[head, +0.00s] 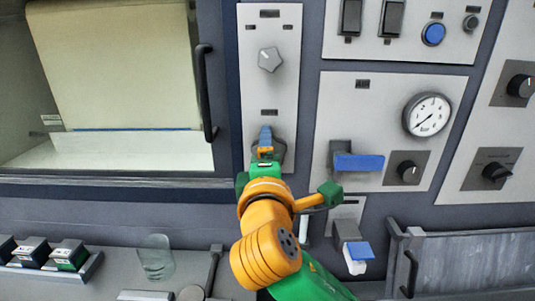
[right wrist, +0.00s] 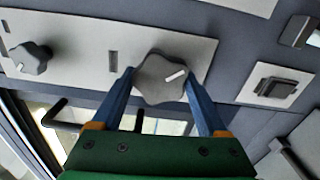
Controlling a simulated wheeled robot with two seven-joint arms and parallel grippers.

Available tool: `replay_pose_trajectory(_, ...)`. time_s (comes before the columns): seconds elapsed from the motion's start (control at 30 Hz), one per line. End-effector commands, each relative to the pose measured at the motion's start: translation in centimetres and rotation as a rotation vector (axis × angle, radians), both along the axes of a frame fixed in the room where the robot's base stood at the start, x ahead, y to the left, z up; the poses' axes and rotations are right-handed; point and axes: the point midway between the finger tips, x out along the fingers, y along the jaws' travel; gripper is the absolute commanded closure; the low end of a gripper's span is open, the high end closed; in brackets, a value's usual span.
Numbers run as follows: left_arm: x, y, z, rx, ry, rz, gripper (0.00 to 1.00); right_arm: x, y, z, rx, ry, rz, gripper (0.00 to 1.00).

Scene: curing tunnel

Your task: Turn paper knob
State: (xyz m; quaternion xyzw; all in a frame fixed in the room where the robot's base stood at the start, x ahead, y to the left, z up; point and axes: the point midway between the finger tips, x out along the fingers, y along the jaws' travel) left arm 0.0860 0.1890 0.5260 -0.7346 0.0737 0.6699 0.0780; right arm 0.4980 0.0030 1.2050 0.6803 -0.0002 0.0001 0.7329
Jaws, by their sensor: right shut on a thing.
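A tall light panel (head: 254,95) carries two grey lobed knobs. The upper knob (head: 269,59) is free, and it also shows at the left of the right wrist view (right wrist: 30,58). The lower knob (head: 282,151) is mostly hidden behind my right gripper (head: 266,140) in the head view. In the right wrist view, the blue fingers of my right gripper (right wrist: 158,76) are shut on this lower knob (right wrist: 160,80), one on each side. Its white pointer line slants up to the right. The panel labels are too small to read. My left gripper is not in view.
A window (head: 110,70) with a cream sheet and a black handle (head: 204,92) is left of the panel. To the right are a gauge (head: 427,114), a blue lever (head: 358,162) and black knobs (head: 407,171). A clear cup (head: 156,257) stands below.

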Motion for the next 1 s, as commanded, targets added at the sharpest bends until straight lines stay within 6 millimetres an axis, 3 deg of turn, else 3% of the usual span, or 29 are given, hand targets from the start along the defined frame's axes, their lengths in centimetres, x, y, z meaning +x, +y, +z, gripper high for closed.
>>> replay_pose_trajectory(0.4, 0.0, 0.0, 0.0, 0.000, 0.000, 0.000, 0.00, 0.0, 0.0, -0.1, 0.004, 0.002, 0.001, 0.79)
replay_pose_trajectory(0.43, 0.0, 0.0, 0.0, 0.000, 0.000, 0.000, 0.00, 0.0, 0.0, -0.1, 0.004, 0.002, 0.001, 0.15)
replay_pose_trajectory(0.5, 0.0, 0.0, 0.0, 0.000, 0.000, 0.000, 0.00, 0.0, 0.0, -0.1, 0.004, 0.002, 0.001, 0.00)
replay_pose_trajectory(0.77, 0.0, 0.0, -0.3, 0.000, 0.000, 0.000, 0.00, -0.4, 0.1, -0.1, 0.004, -0.001, 0.002, 0.00)
replay_pose_trajectory(1.0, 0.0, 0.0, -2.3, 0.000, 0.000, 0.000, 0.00, -5.4, 0.1, -0.3, 0.007, -0.004, 0.005, 0.00)
